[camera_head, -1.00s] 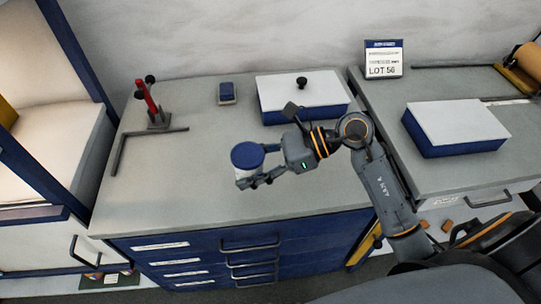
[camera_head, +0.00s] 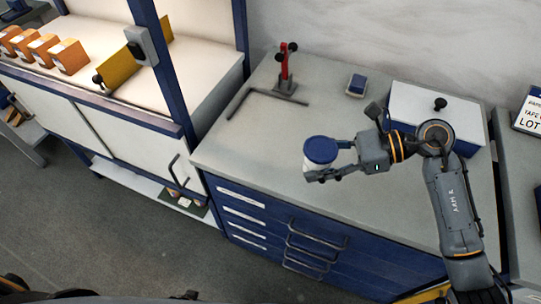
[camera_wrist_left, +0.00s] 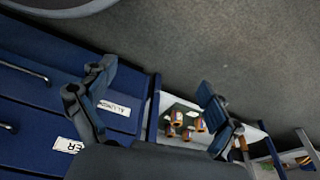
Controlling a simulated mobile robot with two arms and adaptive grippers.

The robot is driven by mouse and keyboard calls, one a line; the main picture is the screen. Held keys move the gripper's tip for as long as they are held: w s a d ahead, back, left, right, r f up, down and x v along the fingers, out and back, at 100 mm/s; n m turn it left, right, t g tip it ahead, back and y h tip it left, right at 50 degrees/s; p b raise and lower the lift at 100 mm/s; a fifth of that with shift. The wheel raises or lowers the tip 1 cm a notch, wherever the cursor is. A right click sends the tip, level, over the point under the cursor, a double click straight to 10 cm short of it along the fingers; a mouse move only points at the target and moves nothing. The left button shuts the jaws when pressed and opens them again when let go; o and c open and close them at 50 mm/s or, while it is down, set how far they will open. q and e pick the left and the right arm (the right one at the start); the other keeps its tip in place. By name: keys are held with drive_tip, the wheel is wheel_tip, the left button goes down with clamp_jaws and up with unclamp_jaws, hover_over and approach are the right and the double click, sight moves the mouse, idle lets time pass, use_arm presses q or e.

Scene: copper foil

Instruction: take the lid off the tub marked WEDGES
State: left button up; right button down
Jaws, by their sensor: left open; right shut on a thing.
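A small white tub (camera_head: 312,167) with a blue lid (camera_head: 321,149) is held by my right gripper (camera_head: 330,167), above the grey worktop (camera_head: 250,130) near its front edge. The lid is on the tub and the tub looks close to upright. My right gripper is shut on the tub's body, below the lid. Any writing on the tub cannot be read. My left gripper (camera_wrist_left: 156,76) shows in the left wrist view. Its fingers are spread with nothing between them, over blue drawer fronts and the floor, away from the tub.
A white-topped blue box (camera_head: 435,105) stands behind my right arm. A shelf unit with orange boxes (camera_head: 67,56) is at left.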

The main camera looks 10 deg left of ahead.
sight(323, 148)
use_arm(q)
drive_tip(key=w+r+n+t+h, duration=0.1)
drive_tip(key=w+r, duration=0.5)
drive_tip(key=w, duration=0.3)
drive_tip(key=w+r+n+t+h, duration=0.1)
drive_tip(key=w+r, duration=0.5)
drive_tip(key=w, duration=0.3)
drive_tip(key=w+d+r+t+h, duration=0.1)
drive_tip(key=w+d+r+h, duration=0.35)
drive_tip(key=r, duration=0.75)
drive_tip(key=s+d+r+m+t+h, duration=0.15)
drive_tip(key=d+r+m, duration=0.35)
drive_tip(key=r, duration=0.8)
drive_tip(key=s+d+r+m+h, duration=0.1)
drive_tip(key=d+r+m+h, duration=0.25)
drive_tip(key=d+r, duration=0.65)
drive_tip(key=s+d+r+m+t+h, duration=0.1)
drive_tip(key=s+d+r+m+h, duration=0.3)
drive_tip(key=r, duration=1.3)
drive_tip(key=shift+m+g+y, duration=0.25)
drive_tip(key=shift+m+y, duration=0.2)
drive_tip(key=shift+y, duration=0.5)
drive_tip(key=x, duration=0.4)
drive_tip(key=w+a+x, duration=0.1)
drive_tip(key=x, duration=0.2)
drive_tip(key=w+x, duration=0.1)
drive_tip(key=x, duration=0.3)
drive_tip(key=shift+w+d+f, duration=0.1)
drive_tip(key=shift+w+f, duration=0.2)
drive_tip(key=shift+f, duration=0.1)
